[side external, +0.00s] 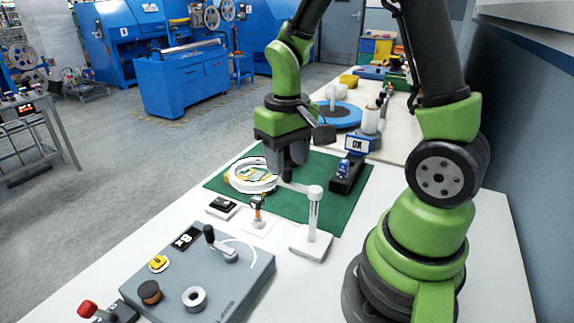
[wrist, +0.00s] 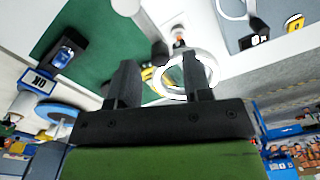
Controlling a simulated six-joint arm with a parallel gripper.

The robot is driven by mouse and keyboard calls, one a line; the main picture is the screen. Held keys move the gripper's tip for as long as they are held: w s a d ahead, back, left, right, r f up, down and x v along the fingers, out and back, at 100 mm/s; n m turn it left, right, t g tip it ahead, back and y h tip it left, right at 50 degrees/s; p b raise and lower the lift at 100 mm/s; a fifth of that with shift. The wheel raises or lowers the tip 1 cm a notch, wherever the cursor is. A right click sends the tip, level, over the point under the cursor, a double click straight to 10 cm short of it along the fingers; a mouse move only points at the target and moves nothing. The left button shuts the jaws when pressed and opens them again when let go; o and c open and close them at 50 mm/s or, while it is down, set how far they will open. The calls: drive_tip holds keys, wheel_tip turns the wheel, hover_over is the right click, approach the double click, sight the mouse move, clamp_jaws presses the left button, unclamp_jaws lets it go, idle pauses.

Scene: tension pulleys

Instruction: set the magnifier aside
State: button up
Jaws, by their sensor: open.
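The magnifier is a white ring lens (side external: 252,176) over the green mat (side external: 310,200), on a white swing arm from a post with a square white base (side external: 311,243). Its ring also shows in the wrist view (wrist: 172,82), partly hidden behind one finger. A yellow and green piece shows through the lens. My gripper (side external: 288,176) is open, fingers pointing down, beside the ring at the swing arm's side. In the wrist view the open fingers (wrist: 160,75) have a dark rounded knob (wrist: 159,52) of the arm between them in the picture. I cannot tell whether they touch it.
A grey control box (side external: 205,270) with a crank lever stands in front. A small orange-and-white piece (side external: 257,212) and a small black-topped box (side external: 222,206) sit before the mat. A blue disc (side external: 340,116) lies farther back.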

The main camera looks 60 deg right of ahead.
drive_tip(key=shift+f, duration=0.95)
drive_tip(key=shift+c, duration=0.2)
clamp_jaws()
